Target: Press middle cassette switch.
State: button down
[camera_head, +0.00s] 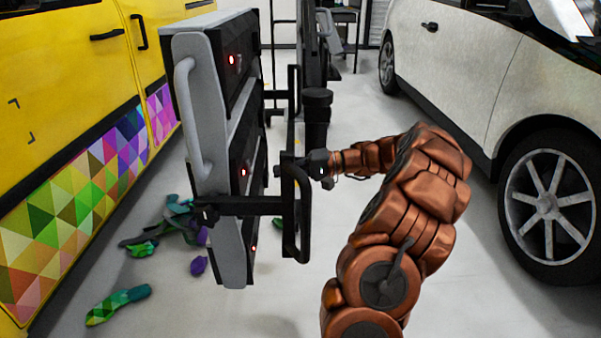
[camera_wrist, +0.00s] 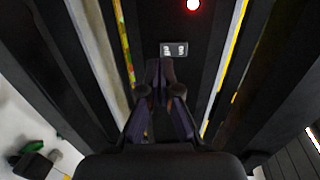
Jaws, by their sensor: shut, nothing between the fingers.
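The grey and black cassette unit (camera_head: 190,110) stands upright at the left, with red lights at three heights on its black side. The middle cassette (camera_head: 240,160) has a lit red light. In the wrist view a black panel carries a glowing red light (camera_wrist: 193,4) and, below it, a small pale switch plate (camera_wrist: 174,49) with two rocker marks. My gripper (camera_wrist: 162,64) is shut and empty, its tips just below the switch plate in the picture; I cannot tell whether they touch. In the head view my gripper (camera_head: 312,163) is partly hidden at the black handle frame.
The black handle frame (camera_head: 303,215) projects from the unit beside my gripper. A yellow van (camera_head: 60,75) stands left and a white car (camera_head: 450,75) right. Colourful vinyl scraps (camera_head: 118,304) lie on the floor. Open floor lies around my arm.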

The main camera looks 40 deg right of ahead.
jog(key=b+x, duration=0.1)
jog(key=x, duration=0.3)
jog(key=shift+f, duration=0.2)
jog(key=shift+w+a+b, duration=0.35)
jog(key=shift+w+a, duration=0.15)
jog(key=shift+a, duration=0.05)
jog(key=shift+a, duration=0.1)
jog(key=shift+w+a+f+t+y+b, duration=0.2)
jog(key=shift+w+t+y+b, duration=0.1)
jog(key=shift+y, duration=0.1)
jog(key=shift+s+r, duration=0.1)
jog(key=shift+r, duration=0.05)
jog(key=shift+d, duration=0.1)
jog(key=p, duration=0.4)
send_near(246, 176)
jog(key=s+d+f, duration=0.2)
jog(key=s+d, duration=0.2)
jog(key=d, duration=0.2)
jog(key=shift+s+f, duration=0.25)
jog(key=shift+f, duration=0.15)
